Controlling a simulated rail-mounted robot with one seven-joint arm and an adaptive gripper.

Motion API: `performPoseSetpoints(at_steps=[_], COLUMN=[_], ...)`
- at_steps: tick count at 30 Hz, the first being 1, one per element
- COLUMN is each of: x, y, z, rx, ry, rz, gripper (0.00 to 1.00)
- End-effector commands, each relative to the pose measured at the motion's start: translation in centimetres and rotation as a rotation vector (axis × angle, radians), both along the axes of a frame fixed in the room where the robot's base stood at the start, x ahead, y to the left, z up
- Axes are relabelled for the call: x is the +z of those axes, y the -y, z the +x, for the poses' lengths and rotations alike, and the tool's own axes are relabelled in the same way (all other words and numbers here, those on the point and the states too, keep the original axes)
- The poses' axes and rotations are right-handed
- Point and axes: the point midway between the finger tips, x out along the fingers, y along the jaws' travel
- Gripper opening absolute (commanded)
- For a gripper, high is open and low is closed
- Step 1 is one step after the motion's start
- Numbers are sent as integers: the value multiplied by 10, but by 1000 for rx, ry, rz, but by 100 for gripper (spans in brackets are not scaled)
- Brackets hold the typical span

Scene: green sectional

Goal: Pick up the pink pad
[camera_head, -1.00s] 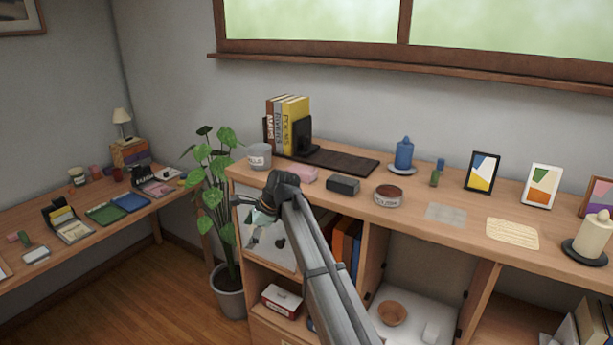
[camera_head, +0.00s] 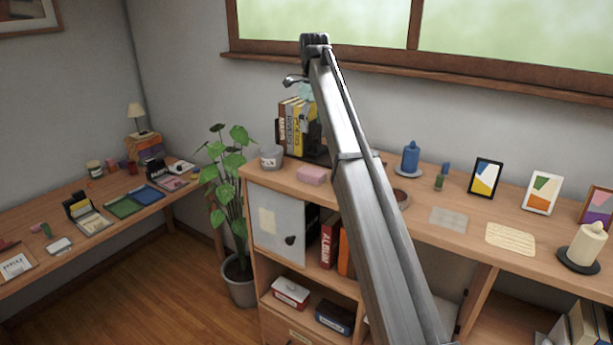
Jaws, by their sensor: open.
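A small pink block-like pad (camera_head: 312,174) lies on the wooden cabinet top, just right of a grey labelled cup (camera_head: 271,157). A flat pink item (camera_head: 171,183) also lies on the left desk; I cannot tell its kind at this size. My gripper (camera_head: 298,86) is raised high above the cabinet, in front of the upright books and well above the pink block. It is open, and nothing shows held in it. Part of it is hidden by the arm.
Upright books (camera_head: 298,130) stand behind the pink block. My arm hides part of the cabinet top and the bowl (camera_head: 402,199). A blue candle (camera_head: 410,158), picture frames and a cream candle (camera_head: 584,246) stand to the right. A potted plant (camera_head: 240,292) fills the gap beside the left desk.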

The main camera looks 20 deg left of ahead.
Motion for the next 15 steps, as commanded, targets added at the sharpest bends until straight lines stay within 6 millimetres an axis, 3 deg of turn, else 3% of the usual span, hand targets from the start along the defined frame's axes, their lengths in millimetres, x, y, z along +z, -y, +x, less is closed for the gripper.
performPoseSetpoints(at_steps=[15], x=[-73], y=[0], z=[-2], rx=[5], ry=[-2], rz=[1], gripper=[86])
